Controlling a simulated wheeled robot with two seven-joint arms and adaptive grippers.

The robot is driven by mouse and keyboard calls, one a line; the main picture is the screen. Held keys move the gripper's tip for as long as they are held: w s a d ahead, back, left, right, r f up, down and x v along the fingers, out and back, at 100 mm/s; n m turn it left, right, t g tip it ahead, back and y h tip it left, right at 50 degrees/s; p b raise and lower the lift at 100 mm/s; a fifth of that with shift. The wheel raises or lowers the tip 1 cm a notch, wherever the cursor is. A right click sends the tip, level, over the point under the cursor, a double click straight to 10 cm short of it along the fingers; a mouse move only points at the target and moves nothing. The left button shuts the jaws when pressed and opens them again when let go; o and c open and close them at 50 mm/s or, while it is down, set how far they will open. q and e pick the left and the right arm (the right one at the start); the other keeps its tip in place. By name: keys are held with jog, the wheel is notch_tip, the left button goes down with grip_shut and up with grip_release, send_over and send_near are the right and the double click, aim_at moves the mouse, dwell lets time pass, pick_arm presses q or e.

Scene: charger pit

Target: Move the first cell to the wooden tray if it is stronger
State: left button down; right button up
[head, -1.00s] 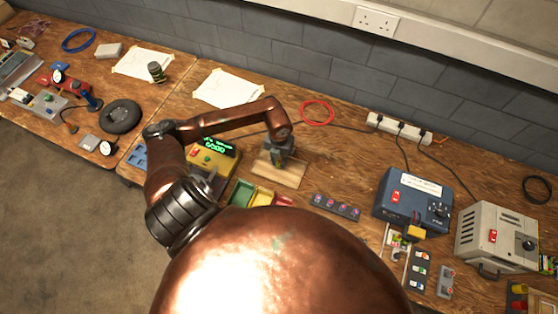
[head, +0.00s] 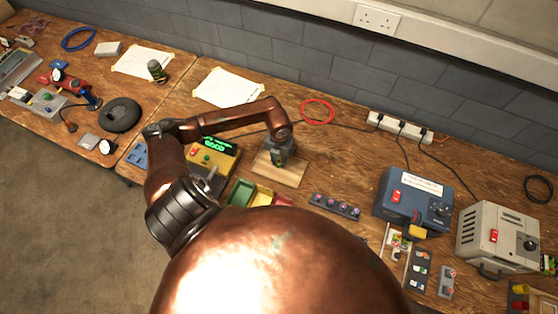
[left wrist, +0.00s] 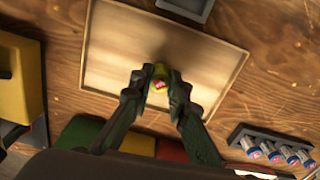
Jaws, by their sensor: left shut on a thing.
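The wooden tray (head: 293,177) lies on the bench in the middle of the head view, and its pale base (left wrist: 110,45) fills much of the left wrist view. My left gripper (head: 280,158) is over the tray. In the left wrist view its fingers (left wrist: 159,88) are shut on a small yellow-green cell (left wrist: 159,82) with a red mark. The fingers hide the cell's sides, and I cannot tell whether it touches the tray. The yellow tester (head: 225,160) stands left of the tray with green lit text that seems to read GOOD. My right gripper is not in view.
Green, yellow and red bins (head: 242,192) sit just in front of the tray. A dark rack with several cells (head: 335,206) lies to the right. A blue box (head: 425,200) and a grey box (head: 497,237) stand farther right. A red cable loop (head: 318,111) lies behind.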

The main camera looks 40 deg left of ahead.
pick_arm(q)
jog(key=shift+f, duration=0.25)
jog(key=c, duration=2)
grip_release()
jog(key=shift+o, duration=1.2)
jog(key=shift+r, duration=0.15)
